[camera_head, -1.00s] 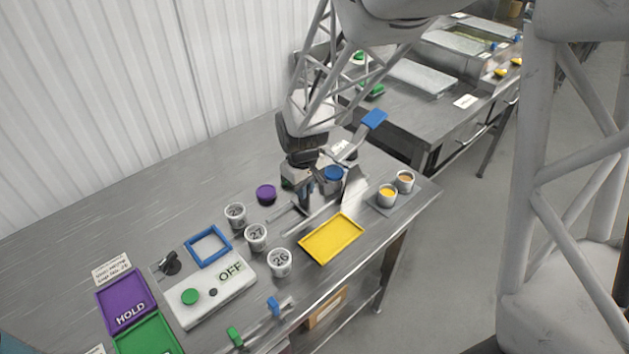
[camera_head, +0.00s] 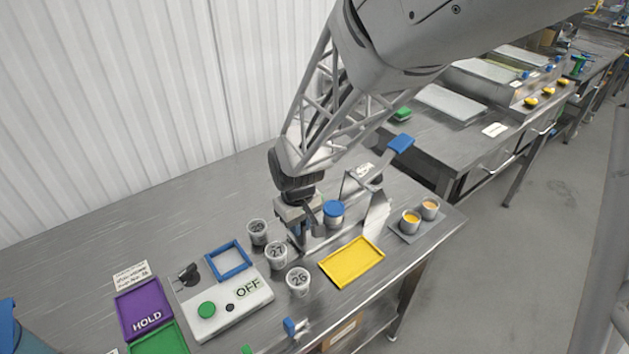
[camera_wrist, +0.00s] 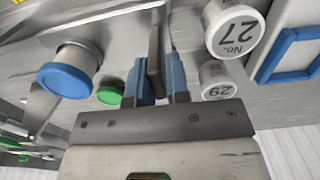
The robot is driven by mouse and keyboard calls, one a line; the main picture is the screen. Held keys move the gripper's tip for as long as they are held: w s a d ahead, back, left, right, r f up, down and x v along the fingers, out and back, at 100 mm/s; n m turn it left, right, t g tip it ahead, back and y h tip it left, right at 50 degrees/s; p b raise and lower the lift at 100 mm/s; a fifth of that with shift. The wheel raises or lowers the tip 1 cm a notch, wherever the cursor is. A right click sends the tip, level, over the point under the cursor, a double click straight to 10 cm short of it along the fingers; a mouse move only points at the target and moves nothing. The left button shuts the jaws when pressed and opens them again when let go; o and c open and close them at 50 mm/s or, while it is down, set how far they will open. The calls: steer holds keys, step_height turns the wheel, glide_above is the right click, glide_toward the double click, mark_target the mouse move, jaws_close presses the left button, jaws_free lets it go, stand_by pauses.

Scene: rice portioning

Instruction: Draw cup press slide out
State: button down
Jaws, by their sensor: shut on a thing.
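My gripper (camera_head: 299,240) is shut on a dark grey upright handle (camera_wrist: 156,60) of the press slide, between its blue-grey fingers in the wrist view. The blue-topped cup (camera_head: 333,211) stands on the slide side of the press, right of my gripper. It also shows at the left of the wrist view (camera_wrist: 66,80). The metal press (camera_head: 376,208) has a long lever with a blue grip (camera_head: 400,143), which is raised. My wrist hides part of the slide.
Cup 27 (camera_head: 277,255) stands close to my gripper, with cup 29 (camera_head: 257,232) and cup 26 (camera_head: 298,281) beside it. A yellow tray (camera_head: 350,262) lies in front of the press. A green lid (camera_wrist: 110,94) lies near my fingers.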

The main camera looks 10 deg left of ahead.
steer(key=c, duration=1.2)
jaws_free()
steer(key=shift+s+a, duration=0.1)
steer(key=shift+o, duration=0.2)
steer(key=shift+r, duration=0.2)
steer(key=shift+r, duration=3.7)
steer(key=shift+r, duration=0.1)
